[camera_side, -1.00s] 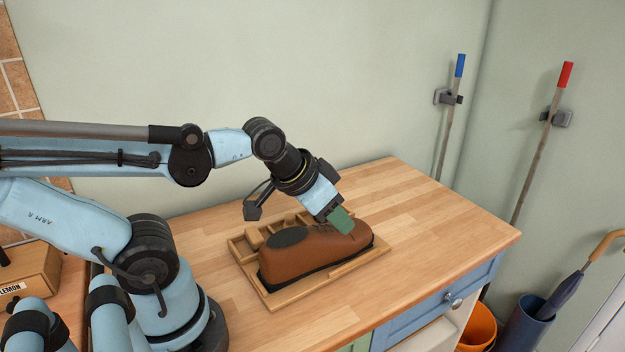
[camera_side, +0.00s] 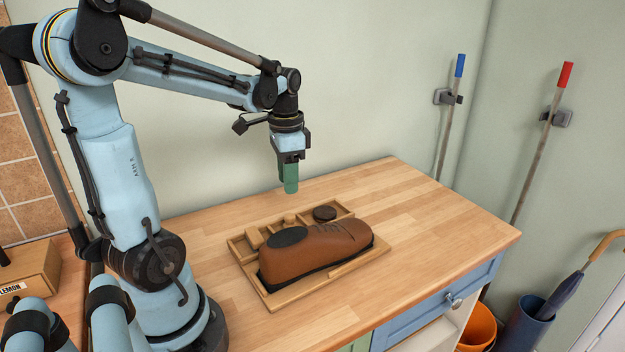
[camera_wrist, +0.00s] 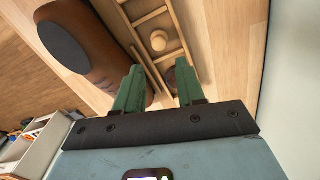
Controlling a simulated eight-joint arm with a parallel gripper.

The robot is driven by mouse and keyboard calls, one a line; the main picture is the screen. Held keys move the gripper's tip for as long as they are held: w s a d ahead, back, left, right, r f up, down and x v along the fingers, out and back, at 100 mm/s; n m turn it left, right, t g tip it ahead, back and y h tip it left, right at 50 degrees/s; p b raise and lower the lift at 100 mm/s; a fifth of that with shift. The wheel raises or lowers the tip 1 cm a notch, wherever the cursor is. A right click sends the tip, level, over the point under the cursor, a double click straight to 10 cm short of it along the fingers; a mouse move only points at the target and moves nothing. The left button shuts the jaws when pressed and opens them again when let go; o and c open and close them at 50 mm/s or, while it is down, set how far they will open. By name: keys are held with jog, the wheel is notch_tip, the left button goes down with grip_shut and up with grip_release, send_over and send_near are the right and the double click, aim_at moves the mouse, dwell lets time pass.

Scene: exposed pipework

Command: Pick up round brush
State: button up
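Two small round things lie in the compartments of a wooden tray (camera_side: 270,301). One is a pale wooden knob (camera_side: 290,220), which also shows in the wrist view (camera_wrist: 158,40). The other is a dark, flat-topped round piece (camera_side: 325,212), partly hidden between the fingers in the wrist view (camera_wrist: 170,76). I cannot tell for sure which one is the round brush. My gripper (camera_side: 290,188) points down and hangs above the back of the tray, clear of it. In the wrist view its green fingers (camera_wrist: 156,88) are apart, with nothing held.
A brown shoe (camera_side: 325,246) with a dark opening fills the tray's front. The worktop (camera_side: 430,225) is clear to the right. The wall stands behind.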

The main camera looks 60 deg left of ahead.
aim_at(289, 215)
jog(key=shift+f, duration=5.45)
jog(key=c, duration=0.7)
